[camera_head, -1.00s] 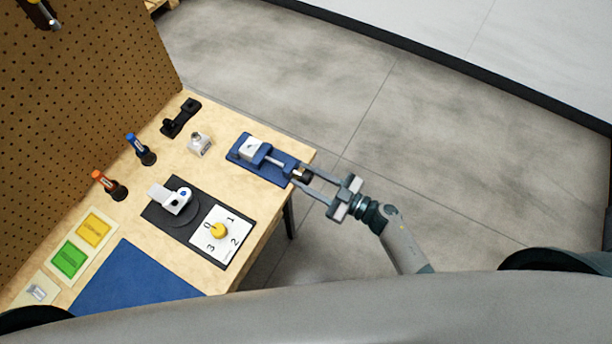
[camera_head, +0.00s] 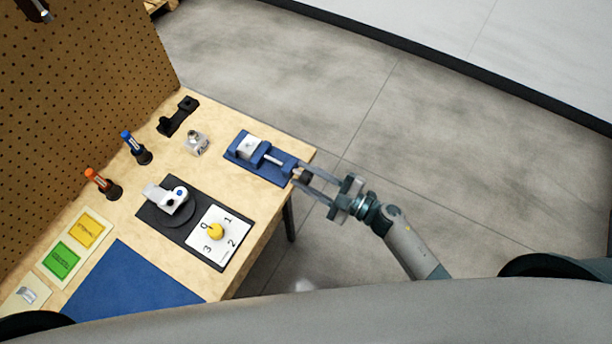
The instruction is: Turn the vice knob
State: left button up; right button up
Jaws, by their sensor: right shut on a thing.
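The blue vice (camera_head: 270,162) sits on a blue base near the right edge of the workbench, with a grey block (camera_head: 249,148) at its left end. Its dark knob (camera_head: 304,175) is at the right end, by the bench edge. My right gripper (camera_head: 303,175) reaches in from the right and is shut on the knob, one finger on each side of it. The fingers partly hide the knob. My left gripper is not in view.
A black plate with a white-grey device (camera_head: 168,197) and a yellow dial (camera_head: 215,231) lies nearer on the bench. Orange (camera_head: 97,178) and blue (camera_head: 129,139) screwdrivers stand in holders at the left. The floor right of the bench is clear.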

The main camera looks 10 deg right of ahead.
jog(key=o, duration=1)
jog(key=shift+o, duration=0.2)
jog(key=shift+s+f, duration=0.1)
